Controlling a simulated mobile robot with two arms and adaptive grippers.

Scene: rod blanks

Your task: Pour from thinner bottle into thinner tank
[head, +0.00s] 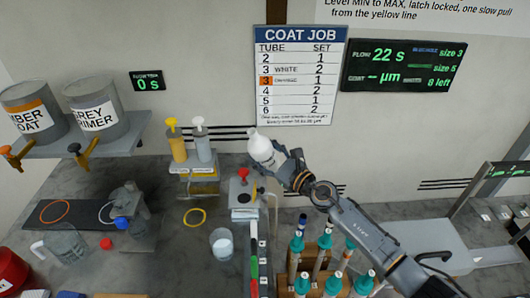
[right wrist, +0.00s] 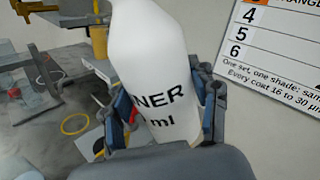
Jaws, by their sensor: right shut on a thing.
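The white thinner bottle (head: 262,147) is held up in front of the wall, tilted with its top toward the upper left in the head view. In the right wrist view its label (right wrist: 172,105) reads "NER" and "ml". My right gripper (head: 283,163) is shut around the bottle's lower body, a finger on each side in the right wrist view (right wrist: 160,112). A grey unit with a red knob (head: 243,173) stands below the bottle, apart from it. No readable label shows which vessel is the thinner tank. My left gripper is not in view.
Yellow and grey pump bottles (head: 177,147) stand on a stand left of the held bottle. A white-filled cup (head: 222,243) sits on the bench. A rack of teal-topped tubes (head: 320,250) lies below my right arm. Two paint tanks (head: 97,108) sit on a left shelf.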

